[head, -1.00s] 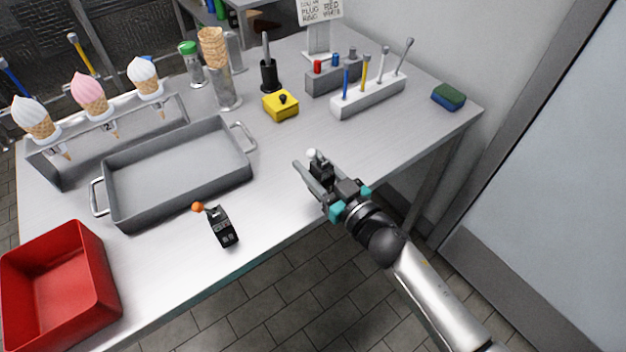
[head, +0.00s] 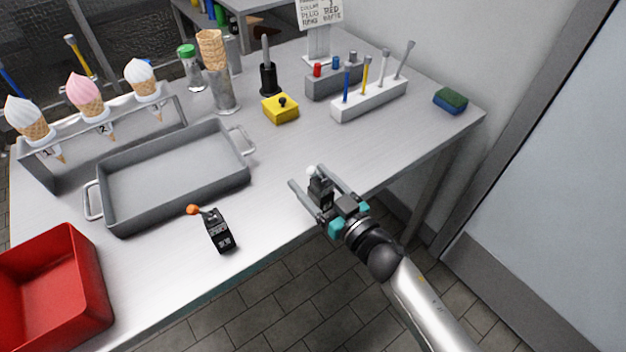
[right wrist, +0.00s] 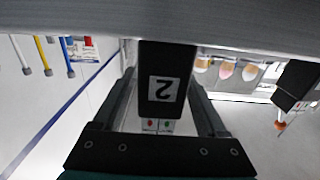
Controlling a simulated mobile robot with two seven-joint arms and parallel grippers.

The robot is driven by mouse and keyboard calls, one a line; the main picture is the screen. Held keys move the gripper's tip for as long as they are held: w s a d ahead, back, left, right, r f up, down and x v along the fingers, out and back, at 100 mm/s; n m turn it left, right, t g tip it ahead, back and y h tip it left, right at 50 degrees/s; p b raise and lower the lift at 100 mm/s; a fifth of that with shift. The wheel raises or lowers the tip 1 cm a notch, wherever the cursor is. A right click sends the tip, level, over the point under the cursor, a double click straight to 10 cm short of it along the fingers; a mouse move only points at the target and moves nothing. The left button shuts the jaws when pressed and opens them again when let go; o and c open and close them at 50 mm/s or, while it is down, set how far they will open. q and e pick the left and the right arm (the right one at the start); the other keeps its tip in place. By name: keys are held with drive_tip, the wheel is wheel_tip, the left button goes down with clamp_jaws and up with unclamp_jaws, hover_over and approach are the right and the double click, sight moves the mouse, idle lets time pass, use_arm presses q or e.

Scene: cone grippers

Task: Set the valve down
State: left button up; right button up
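The valve (head: 320,192), a small black block with a white ball knob, stands upright at the table's front edge in the head view. My right gripper (head: 313,180) is around it, with its two fingers spread on either side. In the right wrist view the block (right wrist: 166,75) shows a label "2", upside down, between the open fingers, which look apart from its sides. Whether its base rests fully on the table is hidden. My left gripper is not in view.
A grey tray (head: 110,222) and a red bin (head: 82,285) lie to the left. A cone rack (head: 40,172), a yellow block (head: 280,109) and a white tool holder (head: 370,100) stand further back. The tabletop behind my right gripper is clear.

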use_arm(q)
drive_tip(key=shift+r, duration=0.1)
use_arm(e)
drive_tip(key=shift+r, duration=0.1)
drive_tip(key=shift+s+d+r, duration=0.1)
drive_tip(key=shift+s, duration=0.05)
use_arm(q)
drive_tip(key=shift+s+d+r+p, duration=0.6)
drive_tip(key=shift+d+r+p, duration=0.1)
drive_tip(key=shift+p, duration=0.15)
use_arm(e)
drive_tip(key=v, duration=1.1)
drive_tip(key=shift+s+d, duration=0.2)
drive_tip(key=shift+s, duration=0.05)
